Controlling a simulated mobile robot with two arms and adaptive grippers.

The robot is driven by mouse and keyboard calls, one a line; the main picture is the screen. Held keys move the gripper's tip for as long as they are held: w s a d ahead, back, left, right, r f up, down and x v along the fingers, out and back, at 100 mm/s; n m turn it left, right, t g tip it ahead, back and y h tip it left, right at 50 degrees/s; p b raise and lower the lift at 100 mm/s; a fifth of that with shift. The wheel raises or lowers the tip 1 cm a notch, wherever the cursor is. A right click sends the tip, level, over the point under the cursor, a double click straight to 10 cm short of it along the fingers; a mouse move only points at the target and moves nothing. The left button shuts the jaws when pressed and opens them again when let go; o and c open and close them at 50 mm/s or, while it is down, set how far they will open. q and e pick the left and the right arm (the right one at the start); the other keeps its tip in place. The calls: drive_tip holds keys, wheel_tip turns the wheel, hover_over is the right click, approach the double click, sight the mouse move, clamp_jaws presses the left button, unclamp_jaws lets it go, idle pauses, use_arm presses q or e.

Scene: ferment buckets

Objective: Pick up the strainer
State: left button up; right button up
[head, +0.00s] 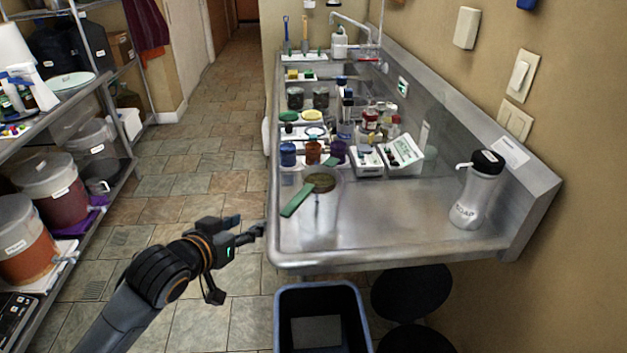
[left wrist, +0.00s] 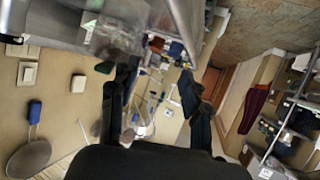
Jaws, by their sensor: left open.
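A round mesh strainer (head: 321,182) with a flat green handle (head: 297,200) lies on the steel counter in the head view, near the left front part of the counter. The handle points toward the front left. My left gripper (head: 250,230) is open and empty, off the counter's left edge, in front of and left of the strainer and apart from it. Its two dark fingers also show spread apart in the left wrist view (left wrist: 158,105). I cannot make out the green-handled strainer clearly in the left wrist view. My right gripper is not in view.
Jars, bottles and white boxes (head: 405,152) crowd the counter behind the strainer. A grey shaker bottle (head: 478,190) stands at the right. The counter's front middle (head: 390,225) is clear. A blue bin (head: 320,287) and dark stool (head: 412,290) stand below; shelves with buckets (head: 53,188) line the left.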

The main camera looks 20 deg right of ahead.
use_arm(q)
drive_tip(key=m+h, duration=0.1)
drive_tip(key=m, duration=0.1)
approach(297, 199)
drive_tip(key=shift+g, duration=0.4)
drive_tip(key=x, duration=0.1)
drive_tip(key=p+x, duration=0.1)
drive_tip(key=x, duration=0.3)
drive_tip(key=shift+w+r, duration=0.35)
drive_tip(key=shift+w, duration=0.05)
drive_tip(key=shift+f+p+x, duration=0.2)
drive_tip(key=shift+p+x, duration=0.8)
drive_tip(key=shift+x, duration=1.8)
drive_tip(key=shift+s, duration=0.1)
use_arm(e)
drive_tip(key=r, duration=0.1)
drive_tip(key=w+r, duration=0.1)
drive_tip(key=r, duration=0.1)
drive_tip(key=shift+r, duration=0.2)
use_arm(q)
clamp_jaws()
